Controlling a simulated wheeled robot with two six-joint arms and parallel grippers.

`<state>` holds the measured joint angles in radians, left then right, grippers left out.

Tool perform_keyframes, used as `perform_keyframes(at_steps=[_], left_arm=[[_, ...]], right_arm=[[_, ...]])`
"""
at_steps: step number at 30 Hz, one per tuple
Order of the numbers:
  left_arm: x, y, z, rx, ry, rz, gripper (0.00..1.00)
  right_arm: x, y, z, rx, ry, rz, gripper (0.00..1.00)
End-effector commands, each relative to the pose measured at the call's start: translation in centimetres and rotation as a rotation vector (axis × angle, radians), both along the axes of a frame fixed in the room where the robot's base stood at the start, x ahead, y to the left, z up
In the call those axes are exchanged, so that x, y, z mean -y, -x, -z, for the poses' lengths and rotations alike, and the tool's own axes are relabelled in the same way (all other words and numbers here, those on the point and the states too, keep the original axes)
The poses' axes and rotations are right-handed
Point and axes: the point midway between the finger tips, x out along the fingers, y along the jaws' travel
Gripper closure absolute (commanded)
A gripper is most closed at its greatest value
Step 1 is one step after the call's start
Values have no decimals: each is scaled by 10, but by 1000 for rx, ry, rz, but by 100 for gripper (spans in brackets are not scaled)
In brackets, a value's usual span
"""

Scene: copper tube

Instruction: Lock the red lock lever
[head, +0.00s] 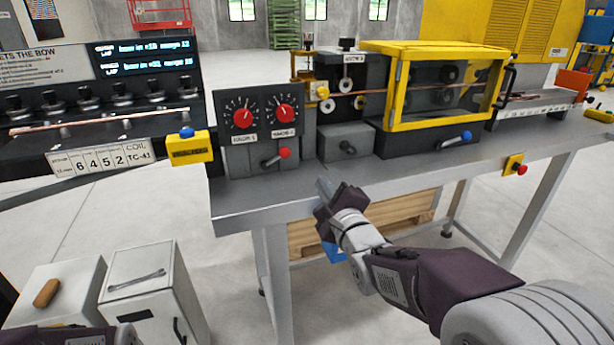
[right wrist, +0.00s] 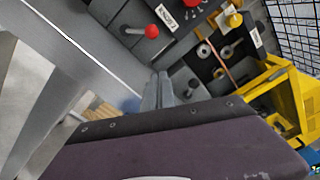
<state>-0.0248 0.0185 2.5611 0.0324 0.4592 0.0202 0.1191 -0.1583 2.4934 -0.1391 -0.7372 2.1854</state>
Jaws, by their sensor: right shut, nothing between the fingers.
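The red lock lever, a grey handle with a red ball (head: 284,153), sits on the front of the dark box under two red dials. It points up and to the right. The red ball also shows in the right wrist view (right wrist: 152,31), above the fingertips. My right gripper (head: 323,186) is shut and empty, over the front edge of the bench. It is to the right of the lever, nearer to me and apart from it. In the right wrist view its fingers (right wrist: 160,82) are together. Only part of my left arm shows at the bottom left; its gripper is not visible.
A grey block with a dark knob (head: 347,147) stands right of the lever. Behind it is a yellow-framed guard (head: 440,90) with a blue-knobbed lever (head: 466,135). A copper tube (head: 105,121) lies at the left. The bench front (head: 300,205) is bare.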

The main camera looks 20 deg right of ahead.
Motion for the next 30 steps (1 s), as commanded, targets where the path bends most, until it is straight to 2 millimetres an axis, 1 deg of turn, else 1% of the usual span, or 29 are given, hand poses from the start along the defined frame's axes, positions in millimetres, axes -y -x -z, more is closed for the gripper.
perform_keyframes(at_steps=[1,10,14,17,27,28,30], left_arm=[[0,0,3,1,0,0,100],[0,-1,1,1,0,0,100],[0,0,2,1,0,0,100],[0,0,3,1,0,0,100],[0,0,5,1,0,0,100],[0,-1,4,1,0,0,100],[0,0,2,1,0,0,100]], right_arm=[[1,0,3,-1,0,3,100],[1,0,2,-3,1,4,100],[1,-9,3,-4,1,2,100],[2,-26,5,-5,1,2,100],[4,-100,7,-6,2,2,100],[1,-104,4,-3,2,1,100],[-11,-105,-4,-1,0,-2,100]])
